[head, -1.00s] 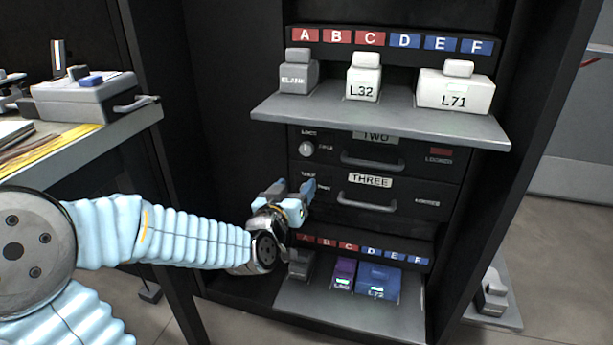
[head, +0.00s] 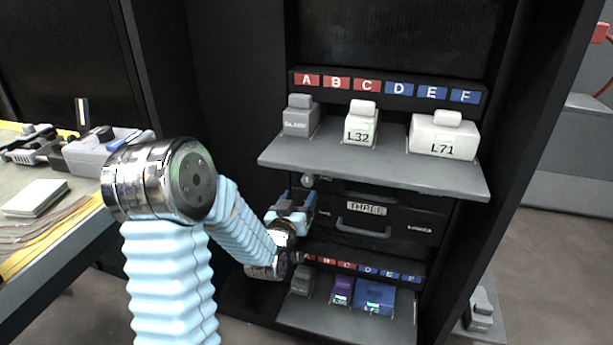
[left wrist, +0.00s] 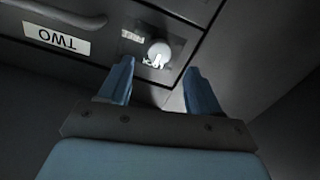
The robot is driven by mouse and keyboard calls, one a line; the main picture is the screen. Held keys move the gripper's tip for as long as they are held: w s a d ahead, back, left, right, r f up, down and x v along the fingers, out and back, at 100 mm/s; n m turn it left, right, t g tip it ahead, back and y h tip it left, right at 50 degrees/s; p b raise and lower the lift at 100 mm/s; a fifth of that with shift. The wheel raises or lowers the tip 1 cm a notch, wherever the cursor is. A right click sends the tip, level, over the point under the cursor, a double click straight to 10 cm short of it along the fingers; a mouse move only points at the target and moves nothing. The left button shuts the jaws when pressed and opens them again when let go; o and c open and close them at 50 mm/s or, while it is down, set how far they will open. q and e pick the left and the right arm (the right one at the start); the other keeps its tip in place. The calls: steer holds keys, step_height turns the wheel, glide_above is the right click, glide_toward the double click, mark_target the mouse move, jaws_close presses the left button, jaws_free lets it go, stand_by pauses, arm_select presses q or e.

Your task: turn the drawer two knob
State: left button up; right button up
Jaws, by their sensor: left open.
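The drawer two knob (left wrist: 158,54) is a round white knob on the dark drawer front. In the left wrist view it stands just beyond my left fingertips, about midway between them, and upside down. The TWO label (left wrist: 57,38) is beside it. In the head view the knob (head: 307,181) shows under the shelf edge, and drawer two (head: 375,192) is mostly hidden by the shelf. My left gripper (head: 303,203) is just below the knob; in the left wrist view its two blue fingers (left wrist: 157,88) are apart and empty. My right gripper is not in view.
A grey shelf (head: 375,168) juts out above the drawers, carrying boxes L32 (head: 361,128) and L71 (head: 443,140). Drawer three (head: 395,232) is below. A lower shelf (head: 340,325) holds a blue box (head: 375,297). A workbench (head: 50,235) stands at the left.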

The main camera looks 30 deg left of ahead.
mark_target(307, 183)
arm_select(q)
steer(key=x, duration=0.7)
steer(key=shift+c, duration=0.4)
steer(key=shift+s, duration=0.1)
steer(key=c, duration=1)
